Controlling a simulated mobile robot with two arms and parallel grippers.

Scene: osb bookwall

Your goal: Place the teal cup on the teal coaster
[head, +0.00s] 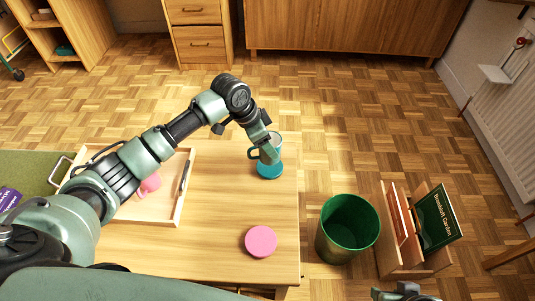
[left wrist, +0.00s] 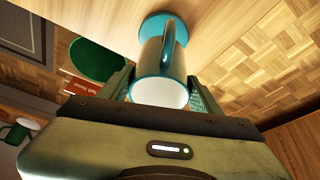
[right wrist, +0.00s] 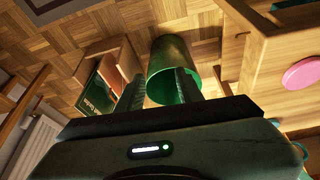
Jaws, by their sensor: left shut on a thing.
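The teal cup (head: 275,139) is held between the fingers of my left gripper (head: 266,151), near the right edge of the table. In the left wrist view the cup (left wrist: 160,88) shows its pale inside, teal rim and handle, between the two fingers. The teal coaster (head: 270,172) lies on the table directly below the cup; it also shows past the cup's base in the left wrist view (left wrist: 152,24). I cannot tell whether the base touches the coaster. My right gripper (right wrist: 158,88) is empty, its fingers apart, off the table above the floor.
A pink coaster (head: 261,241) lies nearer on the table (head: 220,205). A wooden tray (head: 178,217) at left holds a pink cup (head: 150,183) and a dark, thin item, partly behind my left arm. A green bin (head: 347,228) and a book rack (head: 391,262) stand on the floor at right.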

